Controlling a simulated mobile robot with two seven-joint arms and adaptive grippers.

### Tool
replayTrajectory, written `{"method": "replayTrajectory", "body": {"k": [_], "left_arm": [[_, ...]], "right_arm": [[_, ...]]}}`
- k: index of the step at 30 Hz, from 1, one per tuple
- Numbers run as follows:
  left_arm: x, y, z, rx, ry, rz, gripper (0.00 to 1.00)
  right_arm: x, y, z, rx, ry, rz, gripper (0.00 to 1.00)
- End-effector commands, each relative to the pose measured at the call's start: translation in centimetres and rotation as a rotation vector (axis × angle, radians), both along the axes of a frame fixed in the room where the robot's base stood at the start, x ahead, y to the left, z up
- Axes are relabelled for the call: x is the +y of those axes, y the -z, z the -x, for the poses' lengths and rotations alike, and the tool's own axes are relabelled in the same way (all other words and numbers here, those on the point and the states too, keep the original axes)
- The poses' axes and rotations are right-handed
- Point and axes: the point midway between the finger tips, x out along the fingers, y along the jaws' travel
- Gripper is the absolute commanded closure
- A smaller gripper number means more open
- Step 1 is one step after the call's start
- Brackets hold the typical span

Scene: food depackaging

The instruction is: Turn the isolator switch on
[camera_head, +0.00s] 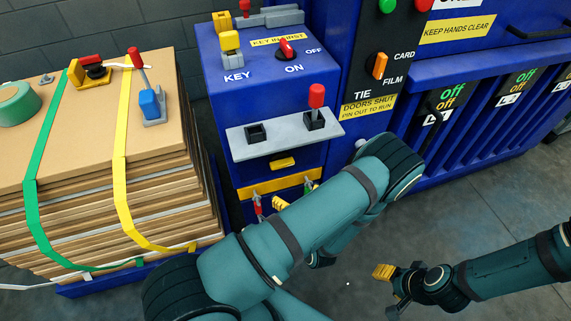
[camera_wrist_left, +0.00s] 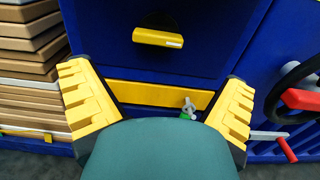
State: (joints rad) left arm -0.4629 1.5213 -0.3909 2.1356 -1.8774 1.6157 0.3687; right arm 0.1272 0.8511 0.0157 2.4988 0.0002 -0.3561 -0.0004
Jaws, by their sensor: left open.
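The isolator switch appears to be the red rotary handle (camera_head: 286,48) on top of the blue cabinet, between the ON and OFF labels. Its exact setting is hard to read. A yellow key-like block (camera_head: 231,42) stands left of it, above the KEY label. My left gripper (camera_head: 282,203) is low at the cabinet front, mostly hidden behind my arm. In the left wrist view the left gripper (camera_wrist_left: 158,82) is open and empty, facing the cabinet front below a yellow handle (camera_wrist_left: 158,38). My right gripper (camera_head: 388,284) is over the floor at lower right, away from the switch.
A grey shelf (camera_head: 284,132) with a red-knobbed lever (camera_head: 316,100) juts from the cabinet front. A strapped cardboard stack (camera_head: 90,130) stands left, with tools on top. A blue machine (camera_head: 490,110) with an orange CARD/FILM selector (camera_head: 380,65) stands right. Floor at lower right is clear.

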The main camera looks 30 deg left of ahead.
Motion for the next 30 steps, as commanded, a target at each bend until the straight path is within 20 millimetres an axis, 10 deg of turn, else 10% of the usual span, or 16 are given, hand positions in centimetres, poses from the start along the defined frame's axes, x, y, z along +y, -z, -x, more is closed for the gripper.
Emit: {"method": "replayTrajectory", "body": {"k": [15,30], "left_arm": [[7.4,0.1,-6.1,-0.002,-0.006,0.001,0.00],[9.0,0.0,-7.5,0.002,-0.004,0.001,0.00]], "right_arm": [[-0.1,1.5,-0.3,-0.006,0.003,0.002,0.50],[-0.1,1.7,-0.4,-0.009,0.002,0.002,0.50]]}}
